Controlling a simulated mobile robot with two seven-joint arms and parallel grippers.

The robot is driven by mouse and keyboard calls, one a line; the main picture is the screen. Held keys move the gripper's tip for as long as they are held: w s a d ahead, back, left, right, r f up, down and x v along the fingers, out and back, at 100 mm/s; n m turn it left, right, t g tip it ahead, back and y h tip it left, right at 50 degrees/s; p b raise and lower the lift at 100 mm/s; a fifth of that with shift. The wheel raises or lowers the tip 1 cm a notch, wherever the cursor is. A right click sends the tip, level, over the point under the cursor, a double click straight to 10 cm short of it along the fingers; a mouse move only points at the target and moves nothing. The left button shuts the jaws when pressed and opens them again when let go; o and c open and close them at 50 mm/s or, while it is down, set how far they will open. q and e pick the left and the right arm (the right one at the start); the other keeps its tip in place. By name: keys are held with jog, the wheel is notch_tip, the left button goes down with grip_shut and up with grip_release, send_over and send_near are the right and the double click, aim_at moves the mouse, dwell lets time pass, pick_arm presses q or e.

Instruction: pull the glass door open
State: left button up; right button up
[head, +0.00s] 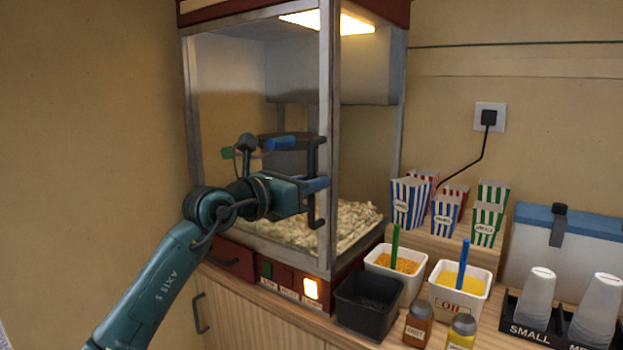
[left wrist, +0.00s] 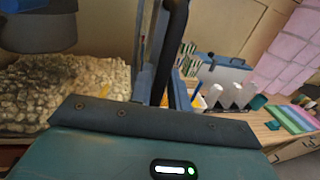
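The glass door (head: 225,110) is the metal-framed front pane of the popcorn machine in the head view. It looks closed, flush with the front post. Its black upright handle (head: 312,214) is near the door's right edge; it also shows as a dark bar in the left wrist view (left wrist: 172,45). My left gripper (head: 318,184) reaches in from the left at the handle's middle. Its blue fingers show close on both sides of the bar in the left wrist view (left wrist: 172,97), and it appears shut on it. The right gripper is not in view.
Popcorn (head: 350,222) lies behind the glass. A black tub (head: 366,315), white tubs (head: 459,305) and small bottles (head: 419,325) stand on the counter right of the machine. Striped boxes (head: 410,203) and a cup holder (head: 530,322) are farther right.

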pick_arm(q)
jog(key=shift+c, duration=0.6)
grip_shut()
